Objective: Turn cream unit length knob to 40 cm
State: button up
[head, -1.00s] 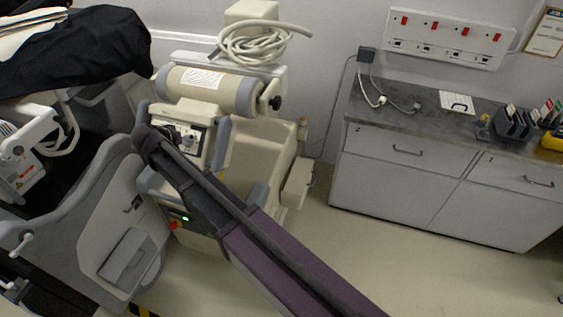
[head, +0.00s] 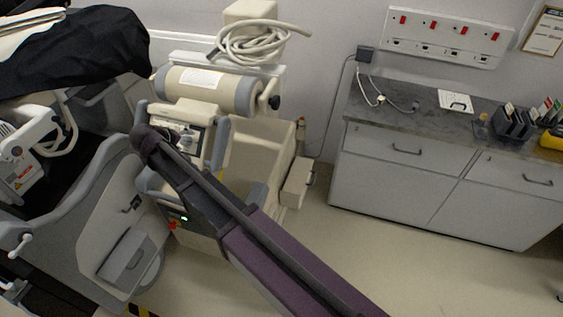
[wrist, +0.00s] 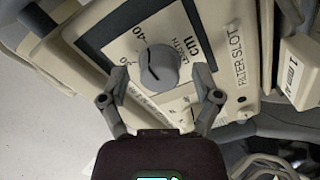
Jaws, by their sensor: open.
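My gripper's fingers cannot be made out there.
A "FILTER SLOT" label (wrist: 238,60) lies right of the dial. A coiled cream hose (head: 250,42) rests on top of the unit. Another grey machine (head: 85,215) stands close on the left. A grey cabinet (head: 400,185) is at right, with clear floor before it.

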jog(key=n, duration=2)
jog(key=shift+s+r+n, duration=0.15)
jog(key=shift+n, duration=0.15)
jog(key=p+v, duration=1)
jog(key=v, duration=0.3)
jog(key=d+f+m+g+b, duration=0.2)
jog(key=d+f+m, duration=0.2)
jog(key=d, duration=0.7)
jog(key=d+f+m+g+b, duration=0.2)
jog(key=d+m, duration=0.6)
jog(key=d, duration=0.4)
jog(key=d+f+m+g+y+b, duration=0.1)
jog(key=d+f+m, duration=0.4)
jog(key=d, duration=0.7)
jog(key=shift+s+f+m+g+b, duration=0.4)
jog(key=shift+m+g+b, duration=0.4)
jog(key=shift+m+b, duration=0.3)
